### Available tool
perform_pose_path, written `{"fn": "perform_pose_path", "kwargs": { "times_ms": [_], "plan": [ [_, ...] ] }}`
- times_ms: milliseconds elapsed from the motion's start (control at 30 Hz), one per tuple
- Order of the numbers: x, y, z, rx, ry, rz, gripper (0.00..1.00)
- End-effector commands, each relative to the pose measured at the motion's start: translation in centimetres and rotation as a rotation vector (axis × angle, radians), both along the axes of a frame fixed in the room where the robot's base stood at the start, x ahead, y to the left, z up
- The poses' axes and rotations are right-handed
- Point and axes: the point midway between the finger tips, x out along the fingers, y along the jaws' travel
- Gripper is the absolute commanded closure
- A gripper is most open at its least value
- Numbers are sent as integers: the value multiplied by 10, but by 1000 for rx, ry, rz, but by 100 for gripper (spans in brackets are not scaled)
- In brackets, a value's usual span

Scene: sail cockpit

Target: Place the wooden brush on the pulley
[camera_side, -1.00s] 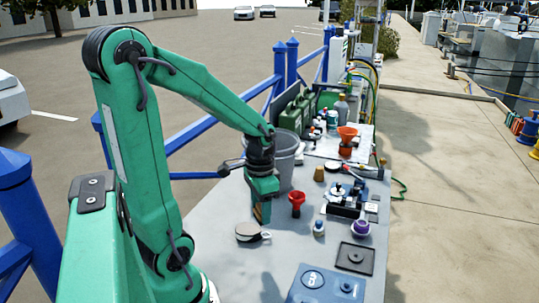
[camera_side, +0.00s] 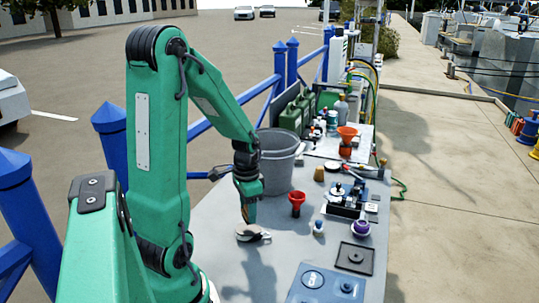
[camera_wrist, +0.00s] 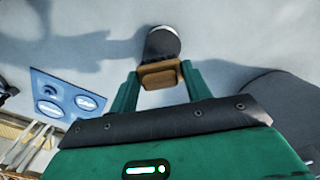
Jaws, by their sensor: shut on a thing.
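The wooden brush (camera_wrist: 160,75) is a tan block between the two green fingers of my gripper (camera_wrist: 157,88) in the wrist view. In the side view, my gripper (camera_side: 248,212) points down with a sliver of the brown brush between its fingers. I cannot tell whether brush and pulley touch.
A grey bucket (camera_side: 278,165) stands close behind the gripper. A blue box (camera_side: 325,284) and a black tray (camera_side: 355,257) lie nearer the front. Table around the pulley is clear.

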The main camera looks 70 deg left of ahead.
Motion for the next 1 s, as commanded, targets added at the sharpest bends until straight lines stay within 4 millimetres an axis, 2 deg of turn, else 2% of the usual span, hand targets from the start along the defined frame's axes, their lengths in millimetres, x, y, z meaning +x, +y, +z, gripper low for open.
{"fn": "perform_pose_path", "kwargs": {
  "times_ms": [300, 833, 867, 933, 967, 1000],
  "plan": [
    [0, -1, -29, -2, 2, 0, 74],
    [0, 0, -36, -1, 1, 0, 74],
    [0, 0, -36, -1, 1, 0, 48],
    [0, 0, -36, -1, 1, 0, 34],
    [0, 0, -36, -1, 1, 0, 30],
    [0, 0, -36, -1, 1, 0, 30]
  ]
}}
